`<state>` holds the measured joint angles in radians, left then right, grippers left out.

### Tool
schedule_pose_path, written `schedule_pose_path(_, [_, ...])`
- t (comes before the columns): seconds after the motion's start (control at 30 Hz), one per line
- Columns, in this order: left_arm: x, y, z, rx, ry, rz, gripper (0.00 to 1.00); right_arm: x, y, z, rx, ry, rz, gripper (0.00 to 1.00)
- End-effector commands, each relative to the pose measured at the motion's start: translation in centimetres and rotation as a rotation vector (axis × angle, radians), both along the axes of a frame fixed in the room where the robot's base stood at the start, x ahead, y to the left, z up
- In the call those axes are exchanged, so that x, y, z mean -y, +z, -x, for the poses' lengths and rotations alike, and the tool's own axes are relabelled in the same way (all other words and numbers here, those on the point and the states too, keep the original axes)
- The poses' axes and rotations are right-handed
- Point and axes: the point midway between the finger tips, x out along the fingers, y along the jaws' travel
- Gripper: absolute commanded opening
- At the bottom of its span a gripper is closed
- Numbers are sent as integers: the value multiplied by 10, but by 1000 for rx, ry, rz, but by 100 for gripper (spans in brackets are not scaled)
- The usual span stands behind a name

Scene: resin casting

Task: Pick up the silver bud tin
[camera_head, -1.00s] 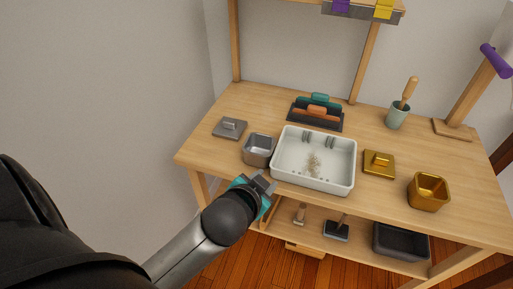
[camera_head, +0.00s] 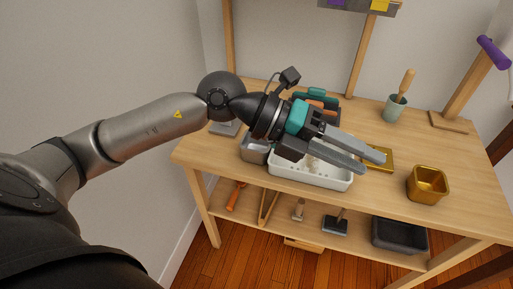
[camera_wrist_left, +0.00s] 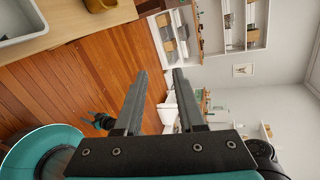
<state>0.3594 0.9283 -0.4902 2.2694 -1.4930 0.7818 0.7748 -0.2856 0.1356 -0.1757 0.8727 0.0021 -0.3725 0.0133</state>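The silver bud tin (camera_head: 254,151) is an open square metal tin on the table, left of the white tray (camera_head: 318,184). My left forearm and wrist hide part of it in the head view. My left gripper (camera_head: 372,163) is open and empty, held above the tray with its fingers pointing right, past the tin. In the left wrist view, the same gripper (camera_wrist_left: 160,73) has its fingers apart with nothing between them. The tin does not show in that view.
A grey lid (camera_head: 224,128) lies behind the tin, partly covered by my arm. A gold lid (camera_head: 381,160) and gold tin (camera_head: 428,184) stand right of the tray. A green cup (camera_head: 394,110) is at the back. Tools and a dark bin (camera_head: 400,236) sit on the shelf below.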

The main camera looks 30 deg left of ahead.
Motion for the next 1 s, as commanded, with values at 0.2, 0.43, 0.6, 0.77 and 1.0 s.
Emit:
schedule_pose_path(0.2, [-93,-57,-17,-2,62,-584,39,0,0,0,0,0,1,50])
schedule_pose_path(0.43, [-209,-60,-33,-57,285,-1039,39,0,-1,-1,1,0,1,50])
schedule_pose_path(0.6, [-250,-51,-33,-86,389,-1177,39,0,-1,-1,1,0,1,50])
schedule_pose_path(0.77, [-257,-60,-37,-95,404,-1196,39,-4,0,-7,3,0,-4,50])
schedule_pose_path(1.0, [-259,-95,-51,-95,400,-1194,39,-16,7,-23,5,-1,-15,50])
